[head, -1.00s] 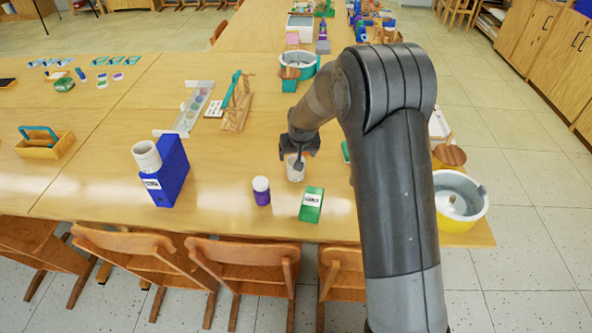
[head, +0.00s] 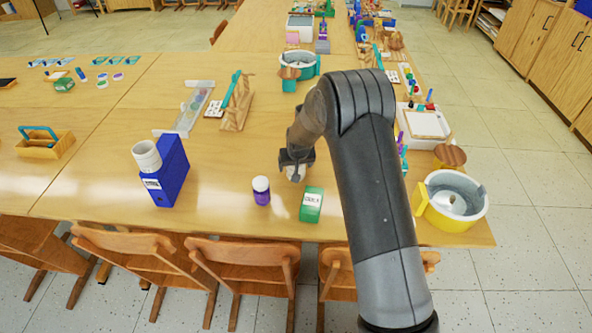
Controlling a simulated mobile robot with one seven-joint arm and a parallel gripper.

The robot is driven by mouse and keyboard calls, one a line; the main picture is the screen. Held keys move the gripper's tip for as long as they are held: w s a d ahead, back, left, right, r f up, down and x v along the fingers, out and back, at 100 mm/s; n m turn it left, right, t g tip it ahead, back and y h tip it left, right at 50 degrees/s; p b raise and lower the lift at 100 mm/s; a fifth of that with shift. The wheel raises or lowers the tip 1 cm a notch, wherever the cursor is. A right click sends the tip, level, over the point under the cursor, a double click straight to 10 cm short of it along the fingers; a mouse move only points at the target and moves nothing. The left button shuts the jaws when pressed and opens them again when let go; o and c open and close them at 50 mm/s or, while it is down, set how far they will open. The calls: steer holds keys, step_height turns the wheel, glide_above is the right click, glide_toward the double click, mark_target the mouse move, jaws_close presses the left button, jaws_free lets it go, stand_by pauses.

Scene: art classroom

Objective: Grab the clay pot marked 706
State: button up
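A small whitish pot (head: 295,175) stands on the table near its front edge, right below my gripper (head: 296,163). My gripper points down and covers the upper part of this pot. I cannot read a number on it, nor tell whether the fingers touch it or are closed on it. No mark 706 is legible anywhere in view.
A purple jar with a white lid (head: 261,190) and a green labelled box (head: 311,204) stand close to the pot. A blue binder box (head: 168,172) with a white roll (head: 147,156) is further left. A yellow-and-grey tub (head: 452,206) sits at the right table edge.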

steer(key=shift+c, duration=0.3)
steer(key=c, duration=1.1)
steer(key=shift+o, duration=0.2)
steer(key=shift+r, duration=0.1)
